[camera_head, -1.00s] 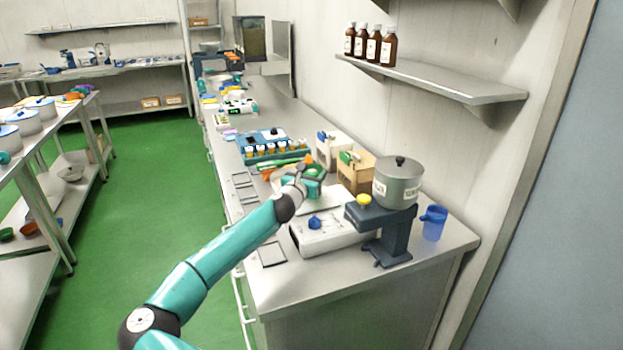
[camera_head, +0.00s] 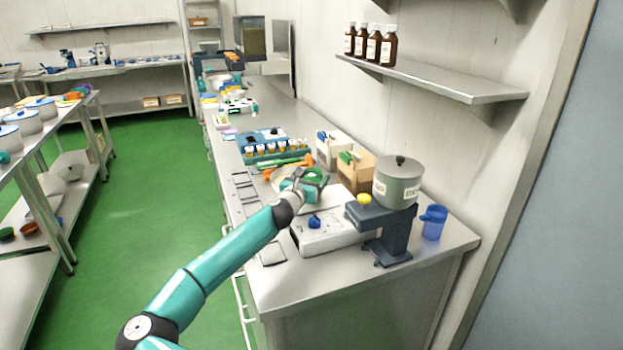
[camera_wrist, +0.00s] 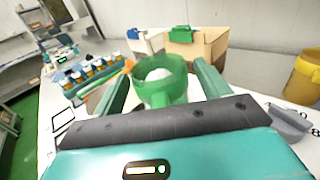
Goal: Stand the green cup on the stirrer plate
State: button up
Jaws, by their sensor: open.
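The green cup (camera_wrist: 162,75) is translucent, with a whitish round shape visible inside. It stands between the two spread fingers of my open gripper (camera_wrist: 162,88) in the wrist view, and its lower part is hidden by the gripper body. In the head view the green cup (camera_head: 317,174) shows just beyond my gripper (camera_head: 307,182). The stirrer plate (camera_head: 332,233) is a white box with a blue knob on its front. The cup is by the far end of its pale top; I cannot tell whether its base rests there.
Behind the cup are a tan box (camera_head: 356,173) with a green clip and a white box (camera_head: 333,150). A grey pot (camera_head: 398,185) on a dark stand is to the right, with a blue jug (camera_head: 433,223) beyond it. A blue rack (camera_head: 268,145) of vials is further back.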

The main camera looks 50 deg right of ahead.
jog(key=v, duration=1.1)
jog(key=shift+s+a, duration=0.1)
